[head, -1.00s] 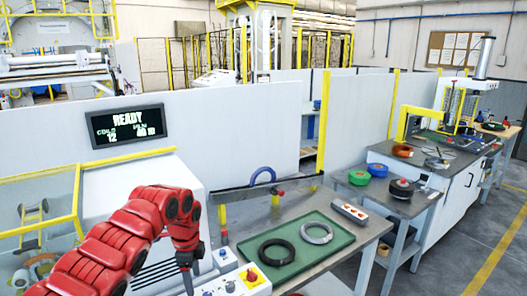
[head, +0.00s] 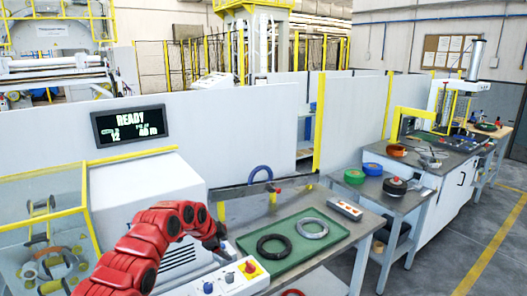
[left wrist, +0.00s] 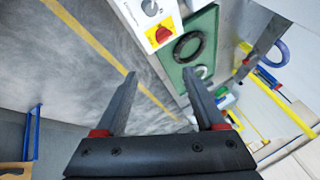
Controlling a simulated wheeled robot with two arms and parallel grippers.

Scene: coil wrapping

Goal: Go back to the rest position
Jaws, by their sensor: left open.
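My left arm comes in red from the lower left of the head view. Its left gripper (head: 222,251) is at the back of the control panel (head: 225,277), left of the green tray. In the left wrist view the two dark fingers (left wrist: 160,105) are spread apart with nothing between them. The panel with its red knob on a yellow plate (left wrist: 160,33) lies beyond the fingertips. My right gripper is in neither view.
A green tray (head: 290,268) on the steel table holds a black coil (head: 273,246) and a grey coil (head: 312,228). A side table carries green tape (head: 354,177), blue tape (head: 373,169) and a dark roll (head: 395,186). A display (head: 129,125) reads READY. Floor at right is clear.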

